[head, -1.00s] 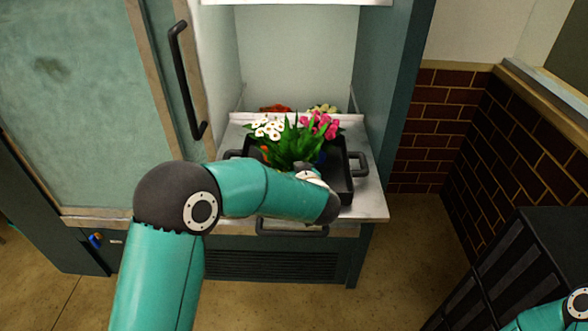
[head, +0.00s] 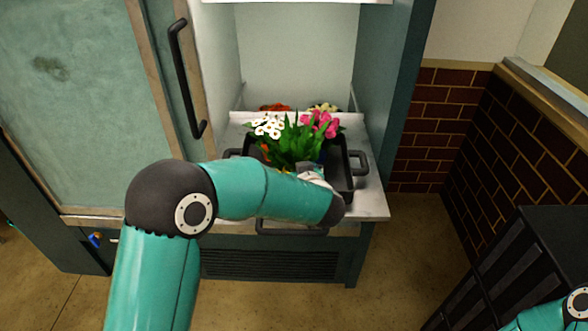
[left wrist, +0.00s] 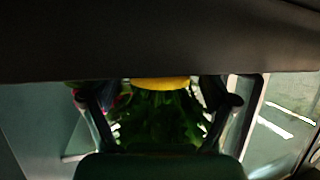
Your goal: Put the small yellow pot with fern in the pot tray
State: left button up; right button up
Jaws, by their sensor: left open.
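The black pot tray (head: 357,164) stands on the counter in the alcove. My left gripper (left wrist: 160,108) is open, with one finger on each side of the green fern (left wrist: 160,125) in the left wrist view. A strip of the small yellow pot (left wrist: 160,84) shows beyond the fern, between the fingers; the rest is hidden by a dark band across the picture. In the head view my left gripper (head: 312,174) is at the tray's front, largely behind my own arm. I cannot make out the yellow pot there, nor whether it rests on the tray floor.
White flowers (head: 268,127), pink flowers (head: 319,124) and leafy green plants (head: 291,143) crowd the tray area. Red flowers (head: 275,107) stand behind. Alcove walls close in both sides. A door handle (head: 185,80) is at left; a dark rack (head: 510,265) stands at right.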

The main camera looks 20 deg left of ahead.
pick_arm(q)
jog(key=b+v, duration=0.1)
jog(key=v, duration=0.9)
jog(key=shift+b, duration=0.4)
jog(key=shift+s+d, duration=0.1)
